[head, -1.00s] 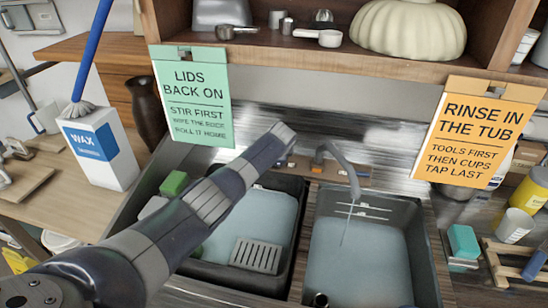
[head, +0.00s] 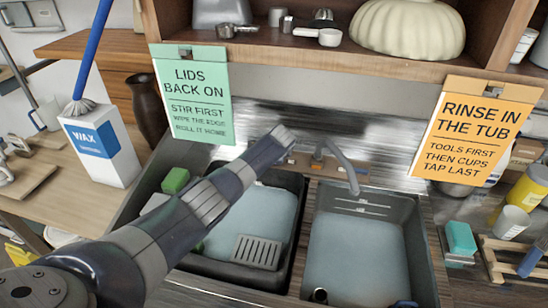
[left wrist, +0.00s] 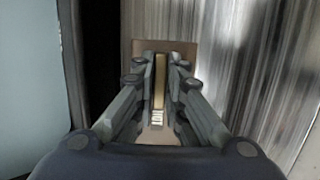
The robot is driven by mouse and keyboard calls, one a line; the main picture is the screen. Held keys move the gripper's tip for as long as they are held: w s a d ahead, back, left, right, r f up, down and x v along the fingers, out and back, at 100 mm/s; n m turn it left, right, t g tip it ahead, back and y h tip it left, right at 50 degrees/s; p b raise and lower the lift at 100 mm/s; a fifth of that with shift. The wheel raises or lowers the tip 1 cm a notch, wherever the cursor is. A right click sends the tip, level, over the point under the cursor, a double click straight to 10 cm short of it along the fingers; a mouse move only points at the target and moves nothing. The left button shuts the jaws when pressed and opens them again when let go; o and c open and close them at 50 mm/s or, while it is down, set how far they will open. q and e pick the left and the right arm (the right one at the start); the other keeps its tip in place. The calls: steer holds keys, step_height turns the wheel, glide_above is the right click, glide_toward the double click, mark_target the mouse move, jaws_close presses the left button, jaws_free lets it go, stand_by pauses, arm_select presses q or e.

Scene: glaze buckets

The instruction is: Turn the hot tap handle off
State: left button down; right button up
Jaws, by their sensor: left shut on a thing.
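The grey tap (head: 345,165) stands on a wooden block behind the two basins, its curved spout over the right basin. No water stream shows from it. My left arm reaches from the lower left across the left basin, and its gripper (left wrist: 159,82) is at the left side of the tap. In the left wrist view its fingers are close together, shut on the hot tap handle, with a thin tan strip showing between them. My right gripper is not in view.
The left basin (head: 292,225) holds pale water and a grey slotted rack (head: 256,252). The right basin (head: 425,250) also holds pale water. A green sign (head: 193,95) and an orange sign (head: 470,135) hang from the shelf above. A wax carton (head: 100,150) stands at left.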

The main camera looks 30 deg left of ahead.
arm_select(q)
steer(key=c, duration=1.7)
jaws_free()
steer(key=shift+o, duration=0.2)
steer(key=shift+r, duration=0.1)
steer(key=shift+v, duration=5.95)
steer(key=shift+s+f, duration=0.1)
steer(key=shift+f, duration=0.15)
